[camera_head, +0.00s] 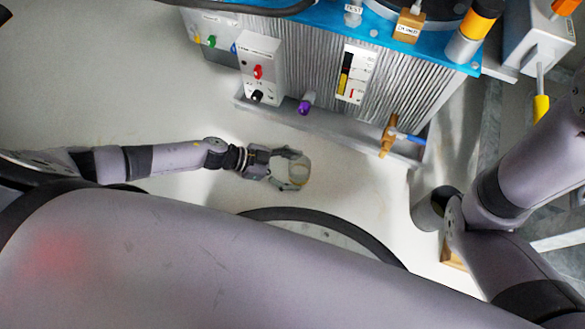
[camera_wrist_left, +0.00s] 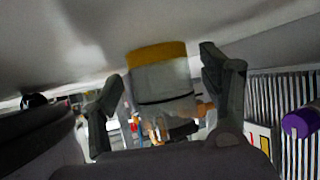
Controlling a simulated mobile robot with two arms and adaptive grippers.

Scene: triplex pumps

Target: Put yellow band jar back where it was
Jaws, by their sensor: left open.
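The yellow band jar (camera_wrist_left: 163,86) is a clear jar with a yellow band (camera_wrist_left: 157,55) at one end, seen in the left wrist view between the two fingers. In the head view the jar (camera_head: 301,171) looks pale and glassy, at the fingertips of my left gripper (camera_head: 294,170). My left gripper (camera_wrist_left: 163,95) is open, one finger on each side of the jar. I cannot tell whether a finger touches it or whether it rests on the floor. My right gripper is out of view.
The pump unit (camera_head: 395,92) stands beyond the gripper, with a grey ledge (camera_head: 340,130) at its base. A purple knob (camera_head: 306,103) and a brass valve (camera_head: 388,136) stick out near the ledge. Pale floor (camera_head: 190,200) is clear around the left arm.

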